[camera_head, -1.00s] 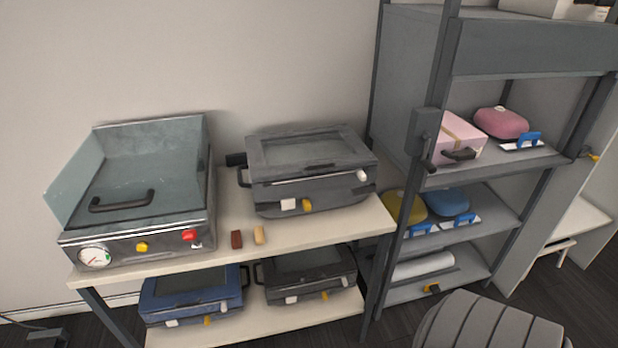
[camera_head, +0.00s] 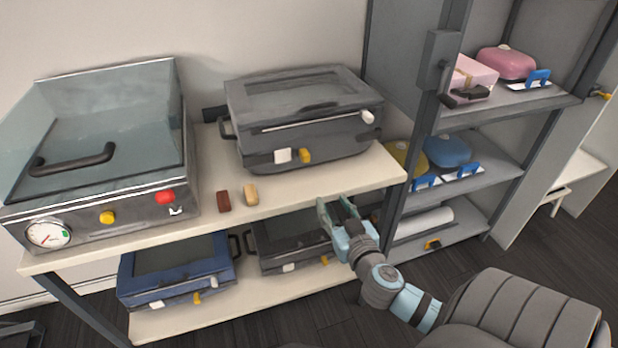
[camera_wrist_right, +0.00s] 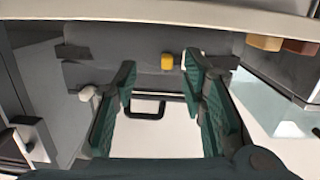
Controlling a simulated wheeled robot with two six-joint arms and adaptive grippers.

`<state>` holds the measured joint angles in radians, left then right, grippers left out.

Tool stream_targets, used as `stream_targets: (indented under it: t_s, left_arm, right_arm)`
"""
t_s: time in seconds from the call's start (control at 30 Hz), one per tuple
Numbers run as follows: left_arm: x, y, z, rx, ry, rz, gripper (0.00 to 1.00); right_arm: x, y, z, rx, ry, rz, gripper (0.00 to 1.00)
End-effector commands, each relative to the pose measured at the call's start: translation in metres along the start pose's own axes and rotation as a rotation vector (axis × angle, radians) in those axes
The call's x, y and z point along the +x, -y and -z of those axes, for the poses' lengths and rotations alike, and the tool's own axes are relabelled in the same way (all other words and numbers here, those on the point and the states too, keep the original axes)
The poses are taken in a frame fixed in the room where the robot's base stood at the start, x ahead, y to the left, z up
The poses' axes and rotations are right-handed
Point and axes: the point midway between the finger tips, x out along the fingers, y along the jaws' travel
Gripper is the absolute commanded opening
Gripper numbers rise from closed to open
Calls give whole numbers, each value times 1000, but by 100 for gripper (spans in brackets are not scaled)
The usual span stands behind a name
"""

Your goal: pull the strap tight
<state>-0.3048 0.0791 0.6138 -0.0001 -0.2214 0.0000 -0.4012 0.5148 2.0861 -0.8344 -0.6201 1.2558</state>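A dark grey case (camera_head: 300,143) with a glazed lid stands on the tabletop. A thin pale strip (camera_head: 310,123) that may be the strap runs along its front, with a white end piece (camera_head: 368,117) at the right. Below sit a white tab (camera_head: 283,155) and a yellow piece (camera_head: 305,155). My right gripper (camera_head: 336,208) is open and empty near the tabletop's front edge, apart from the case. The right wrist view looks upside down: its open fingers (camera_wrist_right: 158,75) frame the case front, with the yellow piece (camera_wrist_right: 167,61) beyond them and the white end piece (camera_wrist_right: 87,93) beside one finger.
A glass-lidded machine (camera_head: 100,160) stands left on the table (camera_head: 190,228). A brown block (camera_head: 223,201) and a tan block (camera_head: 251,194) lie between. A blue case (camera_head: 180,268) and a dark case (camera_head: 285,243) sit below. A shelf unit (camera_head: 440,80) stands at right.

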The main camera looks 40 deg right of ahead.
Motion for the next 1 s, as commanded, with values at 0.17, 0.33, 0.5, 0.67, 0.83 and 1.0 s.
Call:
stream_targets:
  t_s: [0.17,0.33,0.5,0.67,0.83,1.0]
  left_arm:
    - [4,0,3,0,-6,0,40]
    - [-2,0,8,0,-15,0,40]
    - [-6,1,9,0,-16,0,40]
    - [-7,1,9,0,-15,1,40]
    - [-7,1,8,0,-14,1,40]
    - [-7,1,8,0,-13,1,40]
  right_arm:
    - [4,9,46,65,-115,21,38]
    - [47,10,52,67,-113,21,38]
    - [97,12,57,66,-110,22,38]
    - [126,13,59,65,-109,25,38]
    - [136,14,59,65,-108,26,38]
    - [136,14,59,64,-108,27,38]
